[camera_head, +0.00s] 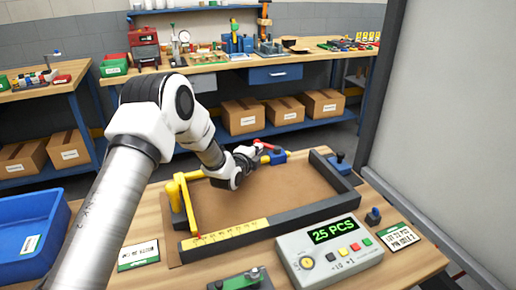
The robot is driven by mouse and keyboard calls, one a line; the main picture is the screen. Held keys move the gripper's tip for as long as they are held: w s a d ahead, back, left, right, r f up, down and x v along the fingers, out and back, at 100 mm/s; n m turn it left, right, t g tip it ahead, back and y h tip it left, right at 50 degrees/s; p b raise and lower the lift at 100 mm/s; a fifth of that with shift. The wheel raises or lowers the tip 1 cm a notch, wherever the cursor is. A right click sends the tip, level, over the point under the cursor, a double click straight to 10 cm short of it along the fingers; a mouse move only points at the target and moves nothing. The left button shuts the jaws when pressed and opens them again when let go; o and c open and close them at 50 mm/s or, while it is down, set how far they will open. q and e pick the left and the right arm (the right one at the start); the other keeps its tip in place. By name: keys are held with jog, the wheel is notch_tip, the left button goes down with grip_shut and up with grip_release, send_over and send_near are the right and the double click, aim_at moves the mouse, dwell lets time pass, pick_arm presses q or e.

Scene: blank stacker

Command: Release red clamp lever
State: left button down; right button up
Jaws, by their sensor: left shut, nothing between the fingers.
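The red clamp lever (264,146) shows at the back edge of the wooden work area, beside a blue clamp body (278,157). My left gripper (252,152) is at the end of the white arm that comes in from the left. It is shut and empty, with its tips close to the red lever. I cannot tell whether they touch the lever. Part of the lever and clamp is hidden behind the gripper. My right gripper is not in view.
A dark frame with a yellow ruler (225,234) and a yellow post (182,200) borders the brown board (262,205). A counter box (330,250) reading "25 PCS" stands in front. A blue bin (30,232) is at left. A pale panel (450,110) stands at right.

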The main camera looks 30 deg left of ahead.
pick_arm(q)
jog(key=shift+w, duration=0.45)
